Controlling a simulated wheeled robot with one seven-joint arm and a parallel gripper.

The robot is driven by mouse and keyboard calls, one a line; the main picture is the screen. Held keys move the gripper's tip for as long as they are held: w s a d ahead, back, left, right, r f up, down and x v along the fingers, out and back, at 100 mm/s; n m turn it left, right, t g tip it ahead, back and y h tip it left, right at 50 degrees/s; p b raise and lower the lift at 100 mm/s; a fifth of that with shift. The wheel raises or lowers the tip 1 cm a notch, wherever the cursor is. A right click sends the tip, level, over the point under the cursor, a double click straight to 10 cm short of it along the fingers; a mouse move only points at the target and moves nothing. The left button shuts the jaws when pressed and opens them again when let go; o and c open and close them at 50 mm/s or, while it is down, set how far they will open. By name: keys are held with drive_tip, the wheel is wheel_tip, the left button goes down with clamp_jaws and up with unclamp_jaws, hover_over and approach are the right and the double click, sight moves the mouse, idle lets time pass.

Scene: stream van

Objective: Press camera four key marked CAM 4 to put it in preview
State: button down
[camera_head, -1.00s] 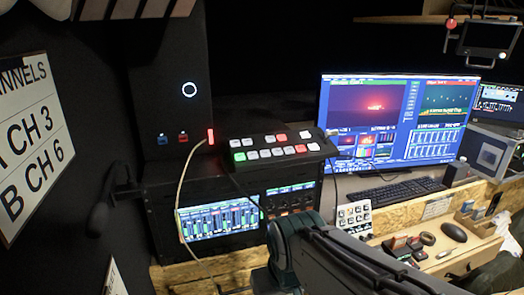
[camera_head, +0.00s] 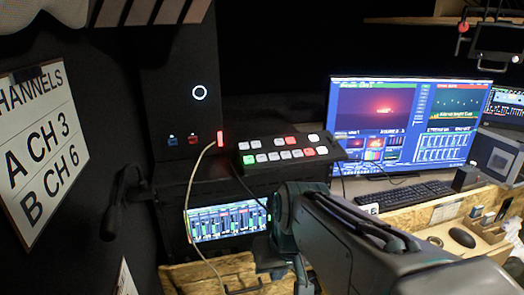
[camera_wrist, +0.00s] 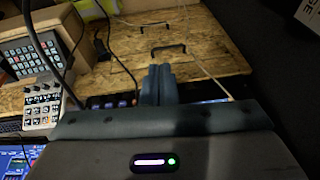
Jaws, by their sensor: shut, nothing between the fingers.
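The black switcher panel (camera_head: 330,157) stands on top of the rack in the head view, with two rows of small keys. One key in the lower row is lit green (camera_head: 250,160). Red keys show in both the upper row (camera_head: 290,140) and the lower row (camera_head: 309,152); the others look white. The key markings are too small to read, so I cannot tell which is CAM 4. My gripper (camera_wrist: 158,72) is shut and empty in the wrist view, over a wooden surface. In the head view my arm stands below and in front of the panel, and the fingertips cannot be made out.
The rack's lit mixer screen (camera_head: 228,220) is left of my arm. A cable (camera_head: 188,200) hangs in front of the rack. A large monitor (camera_head: 408,120) and keyboard (camera_head: 405,193) are right. The wrist view shows a white keypad (camera_wrist: 42,105) and a handle (camera_wrist: 168,48).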

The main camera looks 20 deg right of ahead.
drive_tip(key=w+d+r+t+y+p, duration=0.2)
drive_tip(key=w+d+r, duration=0.3)
drive_tip(key=w+r, duration=0.6)
drive_tip(key=w+d+r+t+y+p, duration=0.3)
drive_tip(key=w+d+r, duration=0.3)
drive_tip(key=w+r, duration=0.4)
wheel_tip(320, 180, up, 3)
drive_tip(key=shift+w+d+m+t+p, duration=0.15)
drive_tip(key=shift+w+m+t+p, duration=0.3)
drive_tip(key=shift+t, duration=0.35)
drive_tip(key=b, duration=0.4)
hover_over(286, 155)
drive_tip(key=s, duration=0.2)
drive_tip(key=f, duration=0.4)
drive_tip(key=d+f, duration=0.1)
drive_tip(key=f, duration=0.2)
drive_tip(key=shift+w+f+b, duration=0.25)
drive_tip(key=shift+f+b, duration=0.4)
drive_tip(key=shift+f, duration=0.15)
drive_tip(key=shift+w+f+b, duration=0.1)
drive_tip(key=shift+f+b, duration=0.35)
drive_tip(key=shift+b, duration=0.25)
